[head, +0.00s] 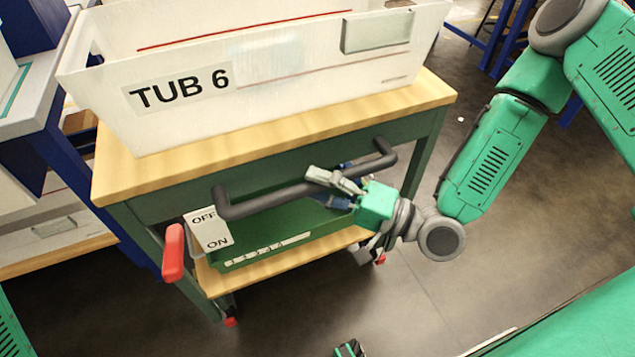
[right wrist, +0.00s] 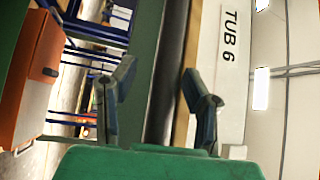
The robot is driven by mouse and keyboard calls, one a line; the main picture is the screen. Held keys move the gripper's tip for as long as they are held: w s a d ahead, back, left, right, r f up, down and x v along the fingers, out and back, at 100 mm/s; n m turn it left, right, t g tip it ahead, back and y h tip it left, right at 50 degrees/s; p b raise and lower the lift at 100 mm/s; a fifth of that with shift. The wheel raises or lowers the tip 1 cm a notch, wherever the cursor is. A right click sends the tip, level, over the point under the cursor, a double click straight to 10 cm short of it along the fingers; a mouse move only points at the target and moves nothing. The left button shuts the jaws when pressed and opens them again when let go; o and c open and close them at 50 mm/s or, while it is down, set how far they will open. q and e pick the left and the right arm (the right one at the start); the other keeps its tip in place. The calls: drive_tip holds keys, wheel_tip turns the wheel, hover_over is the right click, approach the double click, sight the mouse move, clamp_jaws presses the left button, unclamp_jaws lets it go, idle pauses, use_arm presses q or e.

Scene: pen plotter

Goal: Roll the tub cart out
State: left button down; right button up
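The tub cart has a pale wooden top (head: 275,128), a green frame and a dark handle bar (head: 265,199) across its near side. A white tub (head: 300,62) marked TUB 6 sits on top. My right gripper (head: 335,187) is at the handle bar, right of its middle. In the right wrist view the fingers (right wrist: 158,108) are spread, with the dark bar (right wrist: 168,75) between them; the left finger looks apart from it. A red lever (head: 173,252) hangs at the cart's left end beside an OFF/ON plate (head: 209,229).
A green bin (head: 275,233) is on the cart's lower shelf. Casters with red parts (head: 231,322) touch the floor. A blue-legged bench (head: 45,90) stands close on the left. Dark floor (head: 330,310) is open in front and to the right.

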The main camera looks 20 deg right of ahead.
drive_tip(key=v, duration=1.2)
